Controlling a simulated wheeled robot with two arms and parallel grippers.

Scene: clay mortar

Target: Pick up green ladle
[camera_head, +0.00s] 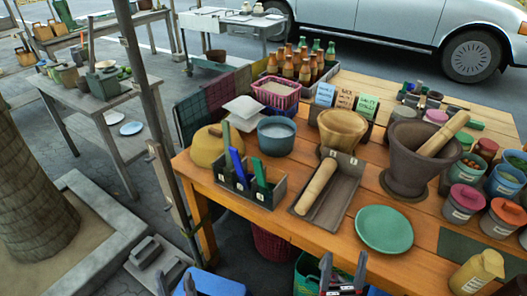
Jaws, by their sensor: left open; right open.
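A grey divided box (266,199) stands at the table's front left edge. Several upright handles stick out of it: a blue one (238,168), a green one (226,136) behind it and a dark green one (260,172) to the right. Their lower ends are hidden in the box, so I cannot tell which green one is the ladle. My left gripper (176,283) is at the bottom left edge, open and empty, below and left of the box. My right gripper (343,274) is at the bottom middle, open and empty, in front of the table. Both are apart from the handles.
The wooden table (300,226) also holds a grey tray with a wooden roller (316,188), a green plate (384,229), a large mortar with pestle (412,158), a blue-grey pot (276,136) and several lidded jars at right. A post (150,90) stands left of the table.

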